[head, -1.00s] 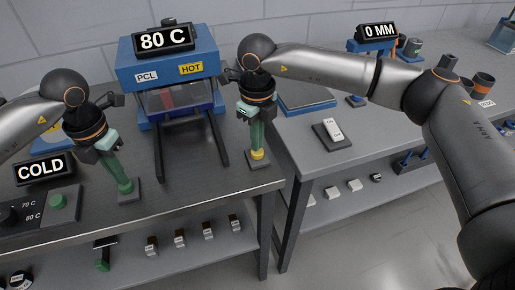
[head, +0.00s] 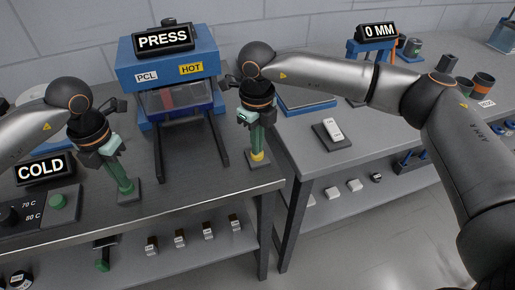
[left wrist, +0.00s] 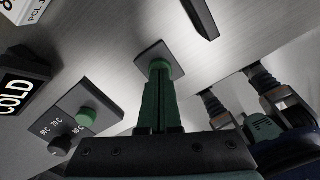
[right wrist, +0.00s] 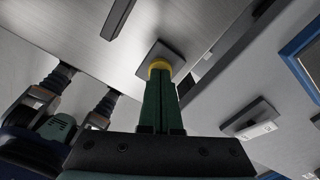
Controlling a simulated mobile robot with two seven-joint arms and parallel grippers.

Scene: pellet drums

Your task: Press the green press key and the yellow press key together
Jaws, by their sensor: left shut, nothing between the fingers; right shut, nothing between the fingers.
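The green press key (head: 126,187) stands on a small dark plate at the front of the press. My left gripper (head: 123,178) is shut and empty, pointing down with its fingertips on the green key; the key (left wrist: 160,66) also shows in the left wrist view. The yellow press key (head: 258,157) stands on its own dark plate to the right. My right gripper (head: 257,147) is shut and empty, with its fingertips on the yellow key (right wrist: 159,65). The fingertips partly hide both keys. The press (head: 170,72) carries a display (head: 163,40) reading PRESS.
Two dark rails (head: 218,140) run forward from the press between my grippers. A panel with a dial and another green button (head: 58,201) lies at the left, by a COLD display (head: 40,169). A second bench with a white switch (head: 333,130) stands at the right.

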